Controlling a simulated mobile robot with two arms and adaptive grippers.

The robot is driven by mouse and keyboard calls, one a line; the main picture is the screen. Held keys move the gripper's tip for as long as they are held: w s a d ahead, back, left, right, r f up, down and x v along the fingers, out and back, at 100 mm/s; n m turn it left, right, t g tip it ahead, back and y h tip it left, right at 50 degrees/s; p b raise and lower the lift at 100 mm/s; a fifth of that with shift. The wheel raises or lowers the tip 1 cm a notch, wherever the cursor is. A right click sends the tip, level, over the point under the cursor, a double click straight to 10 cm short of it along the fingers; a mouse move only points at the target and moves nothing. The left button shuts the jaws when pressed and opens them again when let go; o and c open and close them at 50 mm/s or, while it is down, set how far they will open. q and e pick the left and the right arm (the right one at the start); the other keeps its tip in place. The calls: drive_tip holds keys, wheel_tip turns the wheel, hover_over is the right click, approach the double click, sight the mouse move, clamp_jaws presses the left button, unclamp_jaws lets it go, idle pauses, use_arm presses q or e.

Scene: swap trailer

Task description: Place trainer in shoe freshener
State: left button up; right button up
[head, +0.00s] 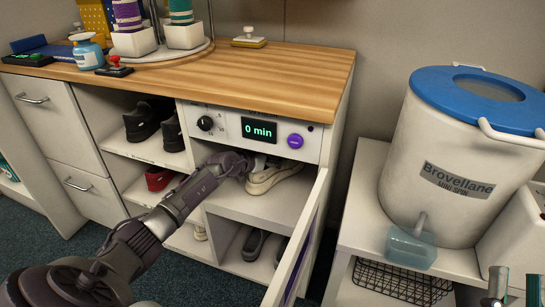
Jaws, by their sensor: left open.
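The shoe freshener is built into the cabinet under the wooden top. Its panel (225,125) has a knob, a display reading "0 min" and a purple button. Its door (300,245) stands open to the right. My left gripper (246,165) reaches in from the left, open, at the trainer's left end. The fingers partly cover that end, and I cannot tell whether they touch it.
Dark shoes (143,120) and a red shoe (158,178) fill shelves to the left. Grey slippers (255,245) sit in the lower compartment. The open door bounds the right side. A white tub with a blue lid (440,150) stands on a bench further right.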

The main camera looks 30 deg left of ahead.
use_arm(q)
drive_tip(key=shift+r, duration=0.2)
drive_tip(key=p+v, duration=0.2)
drive_tip(key=shift+s+a+r, duration=0.1)
drive_tip(key=shift+s, duration=0.2)
drive_tip(key=p+v, duration=0.2)
drive_tip(key=v, duration=0.1)
use_arm(e)
wheel_tip(320, 180, down, 13)
drive_tip(key=w+d+g+h, duration=0.1)
drive_tip(key=d+g+h, duration=0.15)
drive_tip(key=g, duration=0.65)
use_arm(q)
drive_tip(key=p+v, duration=0.1)
drive_tip(key=v, duration=0.2)
drive_tip(key=shift+s+r+p, duration=0.1)
drive_tip(key=shift+p, duration=0.25)
drive_tip(key=p+v, duration=0.1)
drive_tip(key=v, duration=0.1)
drive_tip(key=shift+s+r, duration=0.1)
drive_tip(key=shift+s, duration=0.45)
use_arm(e)
drive_tip(key=s+d+f+m+g+h, duration=0.1)
drive_tip(key=s+d+f+g+h, duration=0.2)
drive_tip(key=s+f+g, duration=0.6)
drive_tip(key=s+d+f, duration=0.1)
drive_tip(key=s, duration=0.1)
drive_tip(key=shift+s+f+g, duration=0.2)
drive_tip(key=shift+s+g, duration=0.1)
drive_tip(key=shift+s, duration=0.05)
